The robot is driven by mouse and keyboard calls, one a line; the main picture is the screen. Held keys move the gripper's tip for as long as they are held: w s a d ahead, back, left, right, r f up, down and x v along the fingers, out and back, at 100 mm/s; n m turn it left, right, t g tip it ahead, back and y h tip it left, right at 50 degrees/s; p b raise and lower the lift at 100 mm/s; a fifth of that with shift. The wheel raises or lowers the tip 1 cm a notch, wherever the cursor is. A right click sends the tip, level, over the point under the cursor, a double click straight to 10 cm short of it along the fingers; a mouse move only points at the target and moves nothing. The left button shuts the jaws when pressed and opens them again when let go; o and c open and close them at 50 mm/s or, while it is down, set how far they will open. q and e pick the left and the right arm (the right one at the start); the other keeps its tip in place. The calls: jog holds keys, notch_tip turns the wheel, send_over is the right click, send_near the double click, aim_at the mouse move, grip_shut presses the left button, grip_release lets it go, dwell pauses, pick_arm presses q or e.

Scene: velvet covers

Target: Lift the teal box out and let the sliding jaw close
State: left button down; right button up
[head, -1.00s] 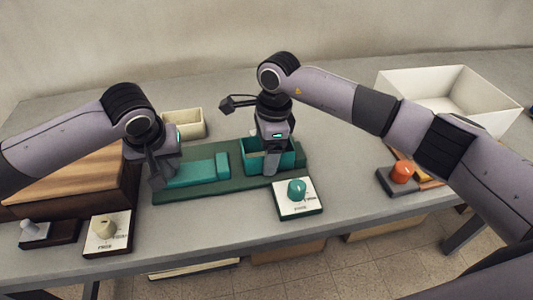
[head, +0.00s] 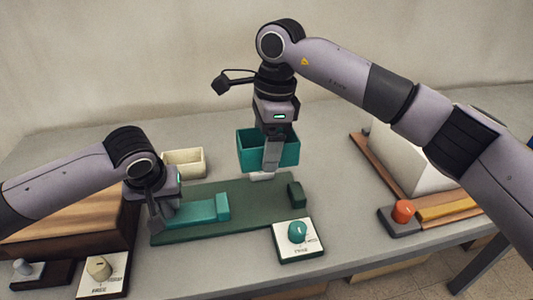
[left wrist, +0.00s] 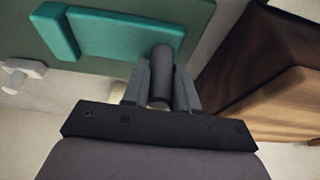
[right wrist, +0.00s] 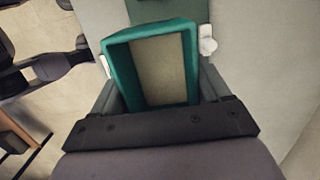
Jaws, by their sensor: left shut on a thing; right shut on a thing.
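The teal box (head: 255,150) is an open-topped tray. In the right wrist view the box (right wrist: 122,65) sits between the fingers and looks empty, with a beige inside. The teal sliding jaw (head: 222,206) lies on the left part of the base, apart from the dark green fixed block (head: 296,195) at the right end. My left gripper (left wrist: 160,95) is shut on the dark round handle (left wrist: 161,65) at the sliding jaw's outer end.
A white panel with a teal knob (head: 297,232) stands in front of the base. A beige bin (head: 184,163) is behind it.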

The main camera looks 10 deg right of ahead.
pick_arm(q)
jog(key=shift+a, duration=0.15)
pick_arm(e)
jog(key=shift+r, duration=0.65)
pick_arm(q)
jog(key=shift+d+p, duration=0.6)
jog(key=shift+d, duration=0.7)
pick_arm(e)
jog(key=shift+r, duration=0.6)
pick_arm(q)
jog(key=shift+d+p, duration=0.35)
jog(key=shift+d, duration=0.75)
pick_arm(e)
jog(key=shift+r, duration=0.35)
pick_arm(q)
jog(key=c, duration=0.7)
grip_release()
